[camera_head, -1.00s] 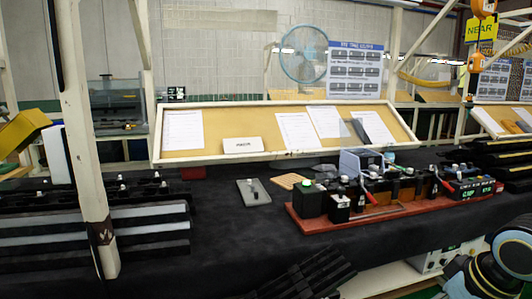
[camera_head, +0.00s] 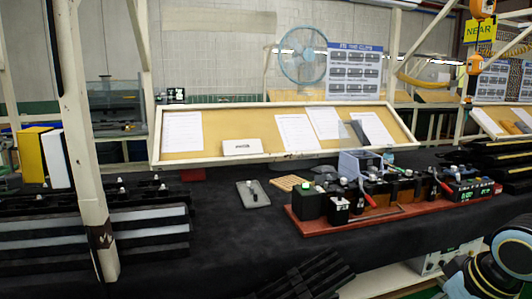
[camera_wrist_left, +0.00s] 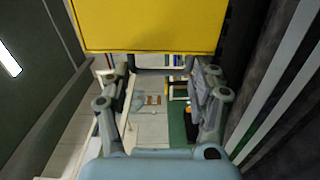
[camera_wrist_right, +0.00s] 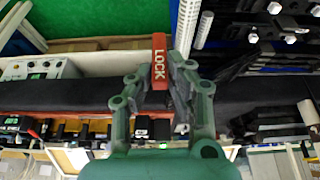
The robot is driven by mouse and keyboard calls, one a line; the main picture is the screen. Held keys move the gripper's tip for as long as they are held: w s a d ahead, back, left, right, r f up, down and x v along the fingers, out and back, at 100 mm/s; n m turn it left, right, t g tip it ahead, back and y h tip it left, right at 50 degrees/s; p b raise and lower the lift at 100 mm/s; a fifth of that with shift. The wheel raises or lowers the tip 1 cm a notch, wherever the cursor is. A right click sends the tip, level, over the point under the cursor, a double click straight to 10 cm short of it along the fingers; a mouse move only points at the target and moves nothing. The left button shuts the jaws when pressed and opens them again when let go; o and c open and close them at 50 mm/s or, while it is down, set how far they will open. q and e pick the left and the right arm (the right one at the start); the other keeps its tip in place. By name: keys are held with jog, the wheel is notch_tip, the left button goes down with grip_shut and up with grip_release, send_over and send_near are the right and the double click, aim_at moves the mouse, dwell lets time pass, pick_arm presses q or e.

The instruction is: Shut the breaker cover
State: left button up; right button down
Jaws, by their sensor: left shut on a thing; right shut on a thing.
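A bluish-grey box-like cover (camera_head: 358,163) stands on the red board (camera_head: 335,224); I cannot tell for certain whether it is the breaker cover or how far it is open. My left gripper (camera_wrist_left: 160,72) is shut on a yellow block (camera_wrist_left: 150,25) that fills the top of the left wrist view. In the head view a yellow-and-white block (camera_head: 32,153) stands upright at the left edge, far from the board. My right gripper (camera_wrist_right: 165,75) is shut on a red tag marked LOCK (camera_wrist_right: 159,62). The head view does not clearly show either gripper's fingers.
The red board also carries a black box with a green top (camera_head: 308,203) and several levers. A grey plate (camera_head: 253,194) lies on the dark table (camera_head: 220,235). A pale post (camera_head: 85,150) rises near my left side. A notice board (camera_head: 285,133) stands behind.

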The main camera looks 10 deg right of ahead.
pick_arm(q)
jog(key=shift+d+n, duration=0.3)
jog(key=shift+n, duration=0.3)
pick_arm(e)
jog(key=shift+r, duration=0.1)
pick_arm(q)
jog(key=o, duration=1.3)
jog(key=shift+w, duration=0.1)
jog(key=shift+o, duration=1)
jog(key=shift+f, duration=0.2)
jog(key=s, duration=1.2)
jog(key=shift+d, duration=0.4)
